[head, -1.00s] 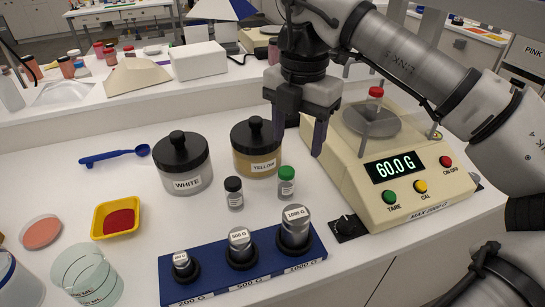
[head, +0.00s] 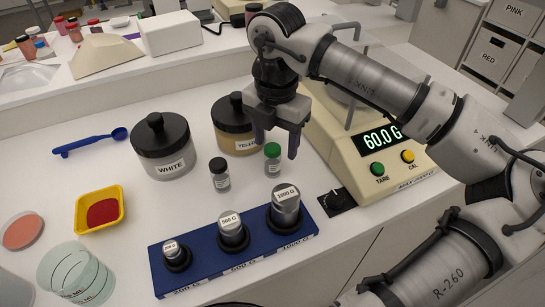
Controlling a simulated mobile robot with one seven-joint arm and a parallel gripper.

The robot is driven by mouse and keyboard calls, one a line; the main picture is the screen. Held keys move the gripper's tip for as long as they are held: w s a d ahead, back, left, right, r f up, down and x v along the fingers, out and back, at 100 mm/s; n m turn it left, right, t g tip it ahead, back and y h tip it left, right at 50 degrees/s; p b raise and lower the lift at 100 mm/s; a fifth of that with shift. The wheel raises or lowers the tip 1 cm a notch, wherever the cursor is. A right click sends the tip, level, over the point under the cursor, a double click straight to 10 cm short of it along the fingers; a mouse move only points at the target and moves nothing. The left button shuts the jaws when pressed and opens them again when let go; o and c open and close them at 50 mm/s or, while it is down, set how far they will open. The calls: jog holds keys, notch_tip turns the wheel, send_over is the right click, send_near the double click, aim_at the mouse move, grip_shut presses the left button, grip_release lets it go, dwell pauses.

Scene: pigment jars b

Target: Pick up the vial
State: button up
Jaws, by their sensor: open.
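Two small clear vials stand upright on the white bench: a green-capped vial (head: 272,160) and a black-capped vial (head: 220,176) to its left. My gripper (head: 276,148) is open and points down, with its fingers around the green cap in the picture. I cannot tell how far above or behind that vial the fingertips are. Nothing shows between the fingers apart from the green-capped vial. The red-capped vial seen earlier on the scale is not visible now; my arm covers much of the pan.
A cream scale (head: 330,130) reading 60.0 G stands to the right. The white jar (head: 164,148) and yellow jar (head: 234,125) stand behind the vials. A blue weight block (head: 205,263) lies in front. A yellow tray (head: 82,221), a glass beaker (head: 72,272) and a blue scoop (head: 90,143) are left.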

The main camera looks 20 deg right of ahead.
aim_at(273, 147)
jog(key=f, duration=0.3)
jog(key=f+p, duration=0.1)
jog(key=shift+a+f, duration=0.15)
jog(key=shift+a, duration=0.15)
jog(key=shift+c, duration=0.5)
jog(key=c, duration=1)
